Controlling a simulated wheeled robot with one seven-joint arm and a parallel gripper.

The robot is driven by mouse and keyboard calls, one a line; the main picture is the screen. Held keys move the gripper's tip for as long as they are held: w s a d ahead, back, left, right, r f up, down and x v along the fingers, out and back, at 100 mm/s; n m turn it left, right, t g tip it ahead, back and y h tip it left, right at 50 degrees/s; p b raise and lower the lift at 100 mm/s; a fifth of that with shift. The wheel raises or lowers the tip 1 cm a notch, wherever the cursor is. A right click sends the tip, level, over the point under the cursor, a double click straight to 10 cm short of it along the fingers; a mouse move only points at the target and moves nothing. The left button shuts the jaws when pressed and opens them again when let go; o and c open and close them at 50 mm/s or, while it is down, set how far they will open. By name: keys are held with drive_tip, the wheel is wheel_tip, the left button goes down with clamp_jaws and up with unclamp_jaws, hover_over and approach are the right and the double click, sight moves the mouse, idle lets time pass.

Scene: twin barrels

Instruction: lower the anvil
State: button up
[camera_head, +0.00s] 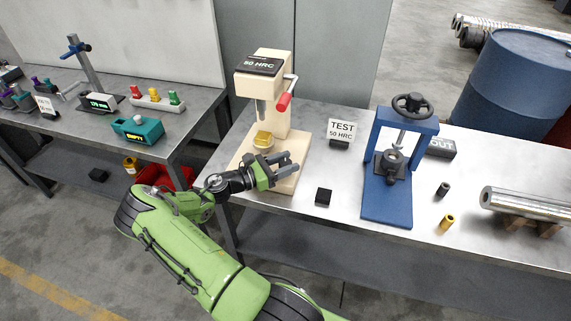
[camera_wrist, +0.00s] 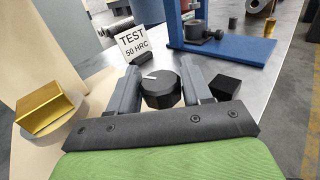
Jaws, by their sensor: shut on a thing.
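The cream hardness tester (camera_head: 271,75) stands on the bench with a dark "50 HRC" display on top. A gold block (camera_head: 263,138) rests on its round, pale anvil (camera_head: 262,150), below the grey indenter (camera_head: 261,108) with a gap between. The block (camera_wrist: 45,107) and the anvil's rim (camera_wrist: 52,134) also show at the left of the wrist view. My gripper (camera_head: 286,165) is low at the tester's front right. In the wrist view its two grey fingers are shut on a black faceted knob (camera_wrist: 161,92) with a white pointer mark.
A red-handled lever (camera_head: 284,101) sticks out at the tester's right. A "TEST 50 HRC" sign (camera_head: 341,130), a small black block (camera_head: 323,197) and a blue press (camera_head: 388,208) stand to the right. A second bench (camera_head: 180,122) with instruments is at left.

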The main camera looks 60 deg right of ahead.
drive_tip(key=shift+g, duration=0.3)
drive_tip(key=o, duration=0.9)
drive_tip(key=shift+o, duration=0.2)
drive_tip(key=v, duration=1.5)
drive_tip(key=shift+w+a+r, duration=0.25)
drive_tip(key=shift+w, duration=0.1)
